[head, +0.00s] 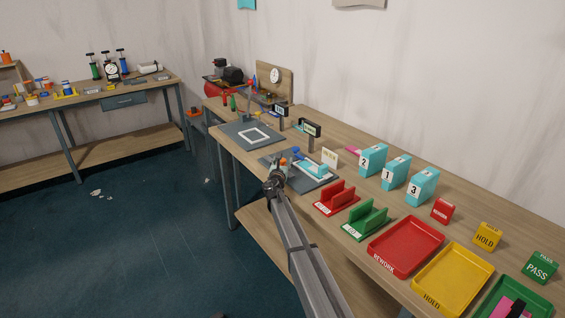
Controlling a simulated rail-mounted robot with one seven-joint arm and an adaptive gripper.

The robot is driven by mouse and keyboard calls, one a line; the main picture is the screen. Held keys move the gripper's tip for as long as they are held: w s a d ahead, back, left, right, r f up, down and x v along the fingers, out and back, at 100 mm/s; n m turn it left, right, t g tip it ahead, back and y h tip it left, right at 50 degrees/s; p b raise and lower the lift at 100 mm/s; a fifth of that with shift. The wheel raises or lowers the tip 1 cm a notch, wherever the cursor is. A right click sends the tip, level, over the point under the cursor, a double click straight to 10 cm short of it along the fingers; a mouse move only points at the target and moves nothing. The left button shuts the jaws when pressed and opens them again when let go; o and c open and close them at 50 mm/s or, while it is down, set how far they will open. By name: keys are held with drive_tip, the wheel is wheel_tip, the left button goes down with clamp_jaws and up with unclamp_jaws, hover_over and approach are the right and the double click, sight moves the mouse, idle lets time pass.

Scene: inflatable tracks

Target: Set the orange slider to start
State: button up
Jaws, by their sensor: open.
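A small orange piece (283,162), which looks like the orange slider, shows just beyond my gripper at the left end of a grey fixture plate (318,184). It is too small to read its position along any track, and no start mark is legible. My gripper (274,183) is over the front left edge of this plate, seen from behind along my arm. Its fingers are small and partly hidden; it appears open with nothing held. I cannot tell whether it touches the orange piece. A light blue block (314,169) and a blue knob (297,153) are just right of it.
A grey plate with a white square frame (254,136) lies behind left. Red (336,198) and green (365,220) stands are to the right, before the red tray (405,247) and yellow tray (453,280). Small displays (311,129) and numbered cyan boxes (395,172) stand behind.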

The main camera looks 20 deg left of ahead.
sight(289, 173)
clamp_jaws()
drive_tip(key=s+d+b, duration=0.1)
drive_tip(key=d, duration=0.1)
drive_tip(key=s+d+b, duration=0.1)
drive_tip(key=d, duration=0.1)
drive_tip(key=shift+s+f, duration=0.1)
drive_tip(key=shift+s, duration=0.1)
drive_tip(key=shift+a, duration=0.15)
unclamp_jaws()
